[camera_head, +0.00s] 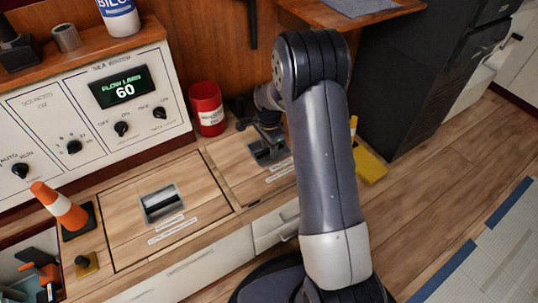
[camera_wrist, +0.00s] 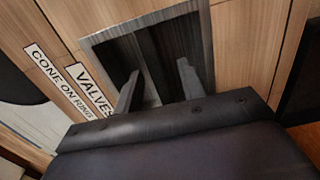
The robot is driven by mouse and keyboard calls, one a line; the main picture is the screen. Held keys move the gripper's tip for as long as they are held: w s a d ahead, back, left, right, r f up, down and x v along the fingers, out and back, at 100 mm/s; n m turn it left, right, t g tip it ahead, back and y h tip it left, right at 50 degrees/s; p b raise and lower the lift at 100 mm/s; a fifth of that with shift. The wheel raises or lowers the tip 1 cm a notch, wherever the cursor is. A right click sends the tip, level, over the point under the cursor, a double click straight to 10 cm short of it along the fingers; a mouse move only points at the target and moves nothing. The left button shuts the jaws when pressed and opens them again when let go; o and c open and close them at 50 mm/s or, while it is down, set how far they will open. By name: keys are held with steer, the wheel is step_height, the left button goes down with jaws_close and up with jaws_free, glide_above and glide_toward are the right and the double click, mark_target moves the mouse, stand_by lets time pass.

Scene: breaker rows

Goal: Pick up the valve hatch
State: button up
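A label reading VALVES (camera_wrist: 93,88) is beside the recess. My gripper (camera_wrist: 158,70) is at the pull, with its two fingers apart, one on each side of the bar, reaching into the recess. Whether they touch the bar cannot be told. In the head view my gripper (camera_head: 268,144) is over the pull.
A second hatch (camera_head: 125,210) with a similar pull lies to the left. A red can (camera_head: 207,108) stands behind the valve hatch. A yellow object (camera_head: 369,166) lies right of my arm. A control panel (camera_head: 95,115) stands behind.

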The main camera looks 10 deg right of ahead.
steer(key=shift+f, duration=0.4)
steer(key=shift+r, duration=0.1)
jaws_close()
stand_by(0.8)
steer(key=shift+r, duration=0.1)
